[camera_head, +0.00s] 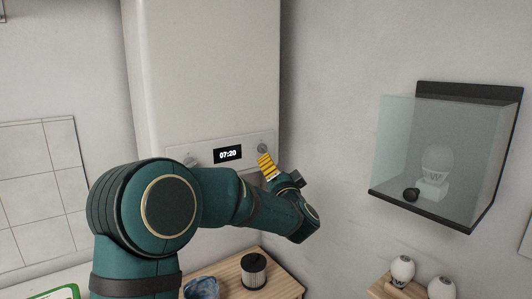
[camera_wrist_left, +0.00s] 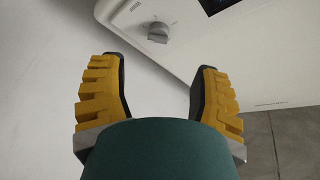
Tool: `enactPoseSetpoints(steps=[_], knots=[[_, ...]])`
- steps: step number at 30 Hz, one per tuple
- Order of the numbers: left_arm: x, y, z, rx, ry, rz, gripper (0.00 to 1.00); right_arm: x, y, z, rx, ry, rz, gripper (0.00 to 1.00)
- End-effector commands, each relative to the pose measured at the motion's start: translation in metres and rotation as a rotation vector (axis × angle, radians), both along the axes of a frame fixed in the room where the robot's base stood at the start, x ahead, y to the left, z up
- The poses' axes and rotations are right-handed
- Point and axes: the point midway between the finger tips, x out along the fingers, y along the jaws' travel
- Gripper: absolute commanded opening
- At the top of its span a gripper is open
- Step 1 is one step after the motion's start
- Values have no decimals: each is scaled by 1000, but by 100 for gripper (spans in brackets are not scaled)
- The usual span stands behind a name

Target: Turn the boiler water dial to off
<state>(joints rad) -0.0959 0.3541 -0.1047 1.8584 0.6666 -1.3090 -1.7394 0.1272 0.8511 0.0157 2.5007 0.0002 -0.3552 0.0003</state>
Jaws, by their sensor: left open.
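The boiler (camera_head: 205,70) is a tall cream box on the wall. Its front panel carries a black display (camera_head: 228,154) reading 07:20 and a small grey knob (camera_head: 191,161) left of it. My left gripper (camera_head: 268,167), with yellow ribbed fingers, is at the right end of the panel, where it hides part of the surface. In the left wrist view, a grey dial (camera_wrist_left: 158,33) with small marks around it sits on the panel, beyond the open fingertips and roughly centred between them. The fingers hold nothing. Which marking the dial points to is too small to read. My right gripper is out of view.
Below stand a wooden table (camera_head: 275,277) with a dark canister (camera_head: 254,271) and a small shelf with white round ornaments (camera_head: 402,270).

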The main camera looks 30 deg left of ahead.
Motion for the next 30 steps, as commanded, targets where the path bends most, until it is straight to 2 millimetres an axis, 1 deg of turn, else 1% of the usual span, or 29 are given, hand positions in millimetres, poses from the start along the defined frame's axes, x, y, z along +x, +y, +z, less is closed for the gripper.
enactPoseSetpoints(steps=[1,6,12,15,20,29,30], knots=[[7,9,2,0,-1,3,63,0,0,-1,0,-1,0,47],[29,32,10,-1,-1,1,63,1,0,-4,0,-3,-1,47],[51,55,18,-1,-1,0,63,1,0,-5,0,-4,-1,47],[58,62,20,0,0,-1,63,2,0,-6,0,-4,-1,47],[64,68,23,-1,0,-2,63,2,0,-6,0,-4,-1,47],[65,69,24,-1,1,-4,63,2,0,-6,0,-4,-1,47],[65,69,24,-1,1,-4,58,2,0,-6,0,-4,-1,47]])
